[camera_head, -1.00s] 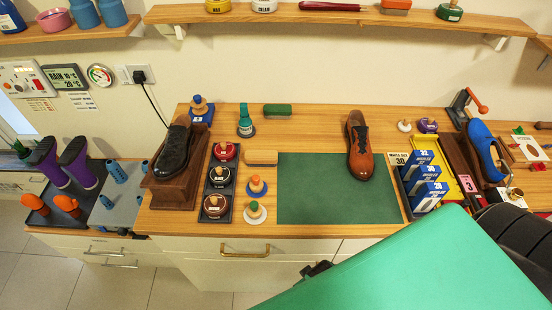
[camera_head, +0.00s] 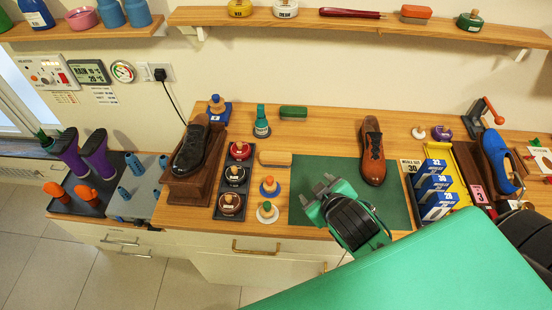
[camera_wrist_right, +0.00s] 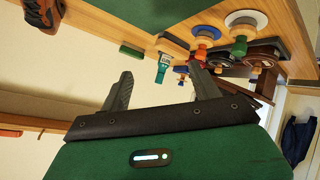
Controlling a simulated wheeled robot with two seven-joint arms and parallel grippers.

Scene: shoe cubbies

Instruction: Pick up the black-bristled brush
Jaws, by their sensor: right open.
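A green-backed block (camera_head: 293,113), brush-like, lies at the back of the wooden counter; its lower edge looks dark. It also shows in the right wrist view (camera_wrist_right: 131,51). A wooden-backed brush (camera_head: 275,158) lies nearer, left of the green mat (camera_head: 302,170); bristle colours are too small to tell surely. My right gripper (camera_head: 322,188) is above the mat's left part, to the right of and nearer than the wooden brush. In the right wrist view its two fingers (camera_wrist_right: 164,88) are apart with nothing between them. My left gripper is not seen.
A brown shoe (camera_head: 373,152) stands at the mat's back right. A tray of polish tins (camera_head: 221,206), round-knobbed daubers (camera_head: 270,187) and a teal bottle (camera_head: 262,121) stand left of the mat. Blue boxes (camera_head: 434,186) are at the right. A shelf (camera_head: 345,20) hangs above.

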